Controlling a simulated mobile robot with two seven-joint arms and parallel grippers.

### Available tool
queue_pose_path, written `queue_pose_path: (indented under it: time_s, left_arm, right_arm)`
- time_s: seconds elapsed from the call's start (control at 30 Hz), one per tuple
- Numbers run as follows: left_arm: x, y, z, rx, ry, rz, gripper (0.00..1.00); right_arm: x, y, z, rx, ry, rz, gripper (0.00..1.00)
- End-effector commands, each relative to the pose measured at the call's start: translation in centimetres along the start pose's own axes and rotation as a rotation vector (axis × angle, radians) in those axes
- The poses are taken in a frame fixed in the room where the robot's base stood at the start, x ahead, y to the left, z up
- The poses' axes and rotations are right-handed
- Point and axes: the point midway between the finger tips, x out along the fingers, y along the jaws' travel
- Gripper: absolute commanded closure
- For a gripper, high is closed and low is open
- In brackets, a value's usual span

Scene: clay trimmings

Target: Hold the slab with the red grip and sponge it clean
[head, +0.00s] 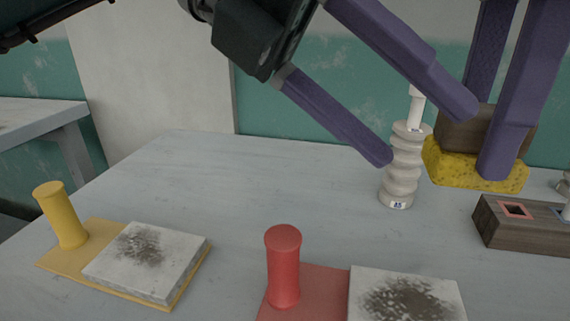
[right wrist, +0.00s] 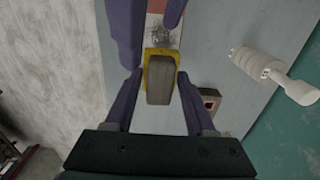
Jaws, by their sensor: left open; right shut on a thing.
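The red grip (head: 283,265) stands upright on a red base plate at the front centre. Beside it lies the pale slab (head: 450,291) with a dark grey smear, cut off by the frame's lower edge. My left gripper (head: 422,135) is open and empty, above and behind the red grip, its fingers in front of the pale ridged column. My right gripper (head: 487,140) is shut on the brown handle (right wrist: 160,82) of the yellow sponge (head: 474,170), which it holds at the right, apart from the slab. The sponge also shows in the right wrist view (right wrist: 149,53).
A yellow grip (head: 60,215) with another smeared slab (head: 150,262) lies at the left. A pale ridged column (head: 401,175) stands behind. A dark wooden block (head: 520,238) with a red-edged square and a blue-marked part sits at the right. The table's middle is clear.

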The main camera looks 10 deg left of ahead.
Motion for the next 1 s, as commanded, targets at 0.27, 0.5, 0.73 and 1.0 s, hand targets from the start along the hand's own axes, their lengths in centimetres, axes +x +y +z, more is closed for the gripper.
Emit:
queue_pose_path:
  time_s: [0.27, 0.5, 0.73, 1.0]
  left_arm:
    - [-0.7, 6.6, -3.9, 0.076, 0.392, 0.653, 0.23]
    - [-2.3, 8.4, -4.2, 0.070, 0.452, 0.853, 0.23]
    - [-0.2, 11.2, -5.7, 0.068, 0.454, 0.852, 0.23]
    - [2.8, 15.0, -7.5, 0.068, 0.453, 0.851, 0.23]
  right_arm:
    - [0.0, 0.0, 0.0, 0.000, 0.000, 0.000, 0.89]
    - [0.0, 0.0, 0.0, 0.000, 0.000, 0.000, 0.89]
    - [0.0, 0.0, 0.0, 0.000, 0.000, 0.000, 0.89]
    - [0.0, 0.0, 0.0, 0.000, 0.000, 0.000, 0.89]
